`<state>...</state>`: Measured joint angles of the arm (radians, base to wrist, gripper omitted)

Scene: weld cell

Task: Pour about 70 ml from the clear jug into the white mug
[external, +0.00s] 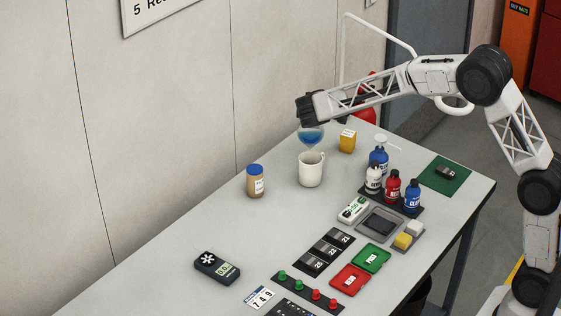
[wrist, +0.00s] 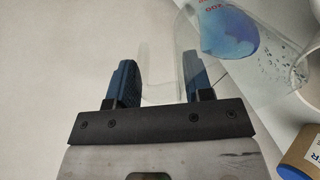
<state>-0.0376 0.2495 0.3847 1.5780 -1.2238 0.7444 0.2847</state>
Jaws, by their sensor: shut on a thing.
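The clear jug (external: 311,136) holds blue liquid and hangs above the white mug (external: 311,170). In the wrist view the jug (wrist: 182,40) looks tilted, with the blue liquid (wrist: 228,32) toward its far right side and droplets on the wall. My gripper (external: 308,110) is shut on the jug; its two fingers (wrist: 160,78) also show in the wrist view, on either side of the clear wall. The mug stands upright on the table, and part of it (wrist: 309,68) shows at the right edge of the wrist view. Its inside is not clearly visible, and I cannot tell whether liquid is flowing.
A tan jar with a blue lid (external: 255,182) stands left of the mug. A yellow box (external: 347,140) is behind it to the right. Several bottles (external: 393,187) stand farther right. A handheld meter (external: 217,267) lies in front; the table's left part is mostly clear.

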